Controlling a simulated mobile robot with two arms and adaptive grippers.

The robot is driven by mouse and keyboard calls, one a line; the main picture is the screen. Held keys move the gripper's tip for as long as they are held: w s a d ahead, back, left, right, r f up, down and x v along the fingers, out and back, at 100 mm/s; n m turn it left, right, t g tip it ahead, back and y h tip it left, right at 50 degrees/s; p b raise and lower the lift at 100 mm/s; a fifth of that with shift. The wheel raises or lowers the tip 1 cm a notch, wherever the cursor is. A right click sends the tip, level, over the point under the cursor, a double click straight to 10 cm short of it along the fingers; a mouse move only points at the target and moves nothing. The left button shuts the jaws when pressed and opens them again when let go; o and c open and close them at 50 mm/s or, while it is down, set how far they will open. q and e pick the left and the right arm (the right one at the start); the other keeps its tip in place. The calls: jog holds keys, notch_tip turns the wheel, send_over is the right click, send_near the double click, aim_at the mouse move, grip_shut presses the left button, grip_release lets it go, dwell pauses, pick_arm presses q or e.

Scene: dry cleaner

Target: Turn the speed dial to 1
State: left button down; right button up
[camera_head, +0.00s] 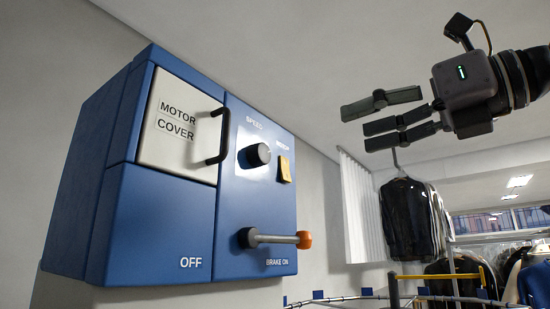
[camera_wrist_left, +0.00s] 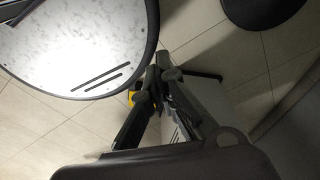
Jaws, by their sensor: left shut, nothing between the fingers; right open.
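The speed dial (camera_head: 264,153) is a black round knob on a pale plate under the word SPEED, on the front of a blue wall-mounted box (camera_head: 155,220). Its marks are too small to read, so its setting cannot be told. My right gripper (camera_head: 358,127) is open and empty, in the air to the right of the box and apart from the dial, fingers pointing left. My left gripper (camera_wrist_left: 152,88) shows only in the left wrist view, shut and empty above a tiled floor; it is outside the head view.
Beside the dial are a white motor cover (camera_head: 180,125) with a black handle (camera_head: 220,140) and a small yellow switch (camera_head: 285,169). Below, a brake lever (camera_head: 275,239) with an orange knob sticks out. Bagged clothes (camera_head: 412,218) hang at right. A round table (camera_wrist_left: 85,45) shows below.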

jog(key=p, duration=0.7)
send_near(265, 152)
jog(key=x, duration=0.8)
jog(key=shift+r, duration=0.15)
jog(key=shift+w+a+p, duration=0.3)
jog(key=shift+w+a, duration=0.05)
jog(key=shift+a, duration=0.1)
pick_arm(q)
notch_tip(265, 152, up, 8)
jog(key=shift+s+f, duration=0.2)
jog(key=shift+s, duration=0.15)
jog(key=shift+s, duration=0.1)
pick_arm(e)
jog(key=shift+d, duration=0.1)
jog(key=shift+c, duration=0.4)
jog(key=shift+s, duration=0.1)
jog(key=shift+c, duration=0.8)
jog(key=c, duration=0.9)
pick_arm(q)
jog(key=shift+s+a, duration=0.1)
